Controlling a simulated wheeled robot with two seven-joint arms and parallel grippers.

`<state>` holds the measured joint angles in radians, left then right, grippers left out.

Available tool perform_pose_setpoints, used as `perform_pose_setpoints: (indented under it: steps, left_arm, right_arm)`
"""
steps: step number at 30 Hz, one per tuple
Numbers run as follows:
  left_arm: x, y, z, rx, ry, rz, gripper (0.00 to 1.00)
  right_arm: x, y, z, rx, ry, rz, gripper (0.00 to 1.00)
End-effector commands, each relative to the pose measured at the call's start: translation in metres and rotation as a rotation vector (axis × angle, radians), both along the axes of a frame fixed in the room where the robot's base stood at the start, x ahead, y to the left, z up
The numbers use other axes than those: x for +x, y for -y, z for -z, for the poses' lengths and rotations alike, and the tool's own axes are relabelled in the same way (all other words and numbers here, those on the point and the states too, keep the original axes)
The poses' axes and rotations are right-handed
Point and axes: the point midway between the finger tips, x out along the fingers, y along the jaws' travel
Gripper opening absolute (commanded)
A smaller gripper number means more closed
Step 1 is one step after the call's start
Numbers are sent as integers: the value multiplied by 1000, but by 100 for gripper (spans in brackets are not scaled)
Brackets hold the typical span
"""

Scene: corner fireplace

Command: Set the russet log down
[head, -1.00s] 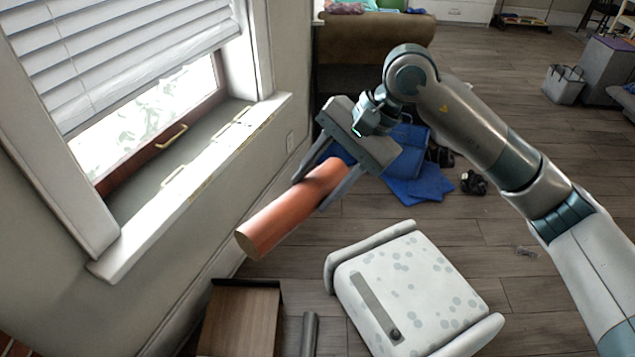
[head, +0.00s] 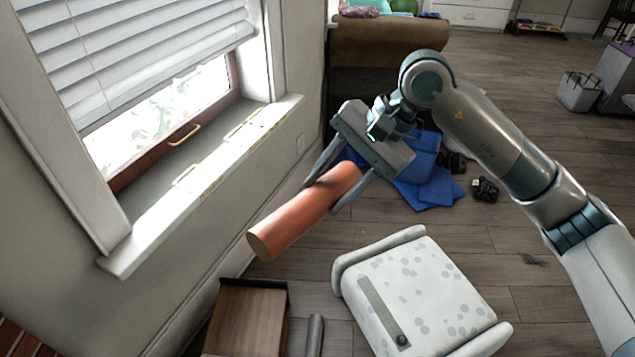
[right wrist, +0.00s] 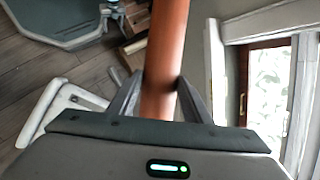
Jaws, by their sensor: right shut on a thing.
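The russet log (head: 288,222) is a reddish-brown cylinder held in the air, its near end pointing to the lower left in the head view. My right gripper (head: 324,196) is shut on the log near its far end. In the right wrist view the log (right wrist: 166,45) runs up and away between the two fingers (right wrist: 160,98). The log touches nothing but the gripper. My left gripper is not in view.
A wooden box (head: 246,318) with a dark rim stands on the floor by the wall. A spotted white seat (head: 425,290) is at its right. The window sill (head: 200,190) juts out at left. Blue cloth (head: 425,180) lies behind the gripper. Floor at right is mostly clear.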

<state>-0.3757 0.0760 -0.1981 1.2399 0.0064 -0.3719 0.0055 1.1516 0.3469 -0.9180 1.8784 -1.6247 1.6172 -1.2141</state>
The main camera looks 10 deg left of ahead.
Motion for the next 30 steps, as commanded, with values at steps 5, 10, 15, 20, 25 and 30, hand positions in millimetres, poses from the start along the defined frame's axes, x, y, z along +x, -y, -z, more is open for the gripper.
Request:
perform_pose_setpoints:
  steps: [5, 10, 15, 20, 25, 30]
  left_arm:
    - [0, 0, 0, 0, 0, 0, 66]
    - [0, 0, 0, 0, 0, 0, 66]
    - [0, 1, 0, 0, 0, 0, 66]
    - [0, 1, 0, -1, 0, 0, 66]
    - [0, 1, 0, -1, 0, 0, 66]
    - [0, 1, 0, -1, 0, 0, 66]
  right_arm:
    - [0, 18, 9, -3, 0, -24, 7]
    - [-5, 55, 30, -10, 1, -85, 7]
    - [-16, 106, 55, -17, 1, -175, 7]
    - [-34, 156, 77, -16, 1, -271, 7]
    - [-56, 200, 94, -11, -1, -365, 7]
    - [-71, 228, 102, -2, 0, -429, 7]
